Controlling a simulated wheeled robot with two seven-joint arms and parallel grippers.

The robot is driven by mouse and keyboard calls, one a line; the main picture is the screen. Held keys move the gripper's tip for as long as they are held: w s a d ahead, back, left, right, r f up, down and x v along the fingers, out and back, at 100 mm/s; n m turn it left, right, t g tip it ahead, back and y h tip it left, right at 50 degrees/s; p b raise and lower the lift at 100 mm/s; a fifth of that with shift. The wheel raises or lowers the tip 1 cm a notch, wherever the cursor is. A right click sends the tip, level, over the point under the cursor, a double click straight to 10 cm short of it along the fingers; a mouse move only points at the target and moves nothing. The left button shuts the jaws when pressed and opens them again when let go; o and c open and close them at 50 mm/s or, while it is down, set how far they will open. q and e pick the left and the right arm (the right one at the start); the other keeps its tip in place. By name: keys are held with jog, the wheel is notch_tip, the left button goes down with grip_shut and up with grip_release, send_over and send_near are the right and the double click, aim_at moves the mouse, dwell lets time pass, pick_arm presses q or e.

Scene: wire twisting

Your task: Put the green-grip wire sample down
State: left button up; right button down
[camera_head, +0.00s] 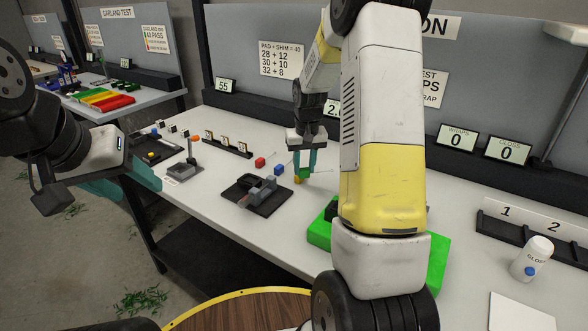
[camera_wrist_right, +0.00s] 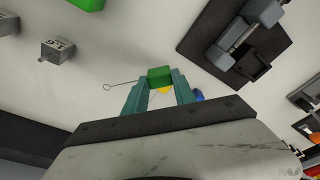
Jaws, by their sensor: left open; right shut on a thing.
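The wire sample's green grip (camera_head: 304,173) is between the teal fingers of my right gripper (camera_head: 305,163), low over the white table in the head view. The right wrist view shows the green grip (camera_wrist_right: 159,76) pinched between both fingertips (camera_wrist_right: 158,82), with a thin looped wire (camera_wrist_right: 122,84) beside it to the left. Whether the grip touches the table is unclear. My left gripper (camera_head: 128,182) is open and empty at the left, beyond the table's edge.
Red (camera_head: 260,162), blue (camera_head: 279,170) and yellow (camera_head: 297,180) grips lie close by on the table. A dark clamp fixture (camera_head: 258,193) stands front left of them. A green base (camera_head: 437,262) lies at right, partly hidden by my arm. A white bottle (camera_head: 532,258) is far right.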

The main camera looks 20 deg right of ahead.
aim_at(304, 177)
jog(key=shift+f, duration=2.35)
jog(key=shift+f, duration=0.15)
jog(key=c, duration=1)
grip_release()
jog(key=shift+c, duration=0.2)
